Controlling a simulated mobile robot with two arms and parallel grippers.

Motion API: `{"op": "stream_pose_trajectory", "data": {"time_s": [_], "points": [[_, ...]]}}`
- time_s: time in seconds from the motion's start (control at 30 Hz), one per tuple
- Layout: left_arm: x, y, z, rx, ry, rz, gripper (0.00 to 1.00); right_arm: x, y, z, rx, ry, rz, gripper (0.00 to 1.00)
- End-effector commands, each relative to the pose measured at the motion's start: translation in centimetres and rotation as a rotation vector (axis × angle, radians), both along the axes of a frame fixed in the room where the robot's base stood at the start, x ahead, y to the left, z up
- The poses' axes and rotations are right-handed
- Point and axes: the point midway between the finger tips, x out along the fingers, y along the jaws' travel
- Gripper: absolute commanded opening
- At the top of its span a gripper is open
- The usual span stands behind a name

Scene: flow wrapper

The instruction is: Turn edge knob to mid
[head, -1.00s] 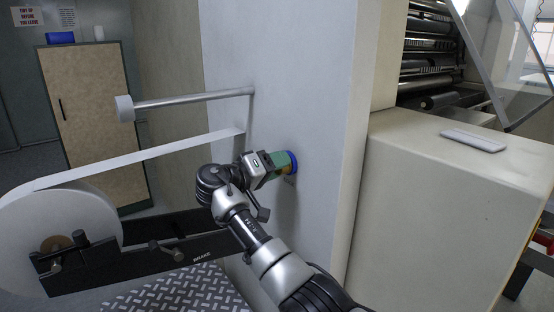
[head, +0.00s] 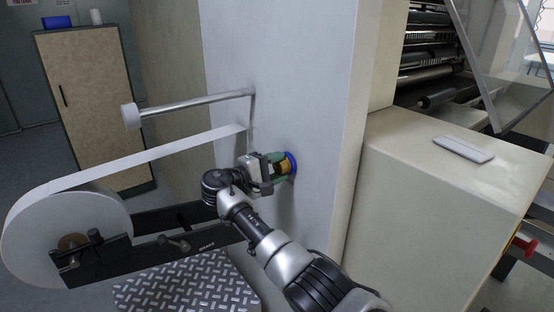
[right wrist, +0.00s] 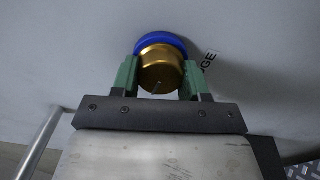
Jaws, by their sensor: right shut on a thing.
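The edge knob (right wrist: 160,70) is a gold cylinder with a small pointer line on its face and a blue ring (right wrist: 160,42) around its base, on the pale machine wall. A partly hidden label (right wrist: 209,60) ending in "GE" is beside it in the right wrist view. My right gripper (right wrist: 160,80) has its green fingers on both sides of the knob, shut on it. In the head view the knob (head: 285,168) shows between the green fingers of the right gripper (head: 279,168). Any scale marks around the knob cannot be made out. My left gripper is not in view.
A film roll (head: 40,240) on a black bracket (head: 180,250) is at the left, its web running to the wall below a metal roller bar (head: 190,103). A pale machine housing (head: 440,200) stands right of the knob wall. A cabinet (head: 90,105) stands behind.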

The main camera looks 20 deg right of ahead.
Motion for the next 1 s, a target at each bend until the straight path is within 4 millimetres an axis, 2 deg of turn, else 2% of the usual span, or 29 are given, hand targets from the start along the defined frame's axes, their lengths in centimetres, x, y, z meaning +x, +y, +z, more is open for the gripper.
{"op": "stream_pose_trajectory", "data": {"time_s": [0.23, 0.8, 0.83, 1.0], "points": [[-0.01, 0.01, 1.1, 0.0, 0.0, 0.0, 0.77, 0.05, 0.08, 0.19, -0.032, 0.085, 0.005, 0.21], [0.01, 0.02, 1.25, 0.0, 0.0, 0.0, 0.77, 0.05, 0.1, 0.01, -0.042, 0.112, 0.005, 0.21], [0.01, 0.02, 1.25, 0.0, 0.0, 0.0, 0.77, 0.05, 0.1, 0.01, -0.042, 0.112, 0.005, 0.48], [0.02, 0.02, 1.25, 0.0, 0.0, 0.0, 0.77, 0.03, 0.07, -0.01, -0.041, 0.113, 0.003, 0.7]]}}
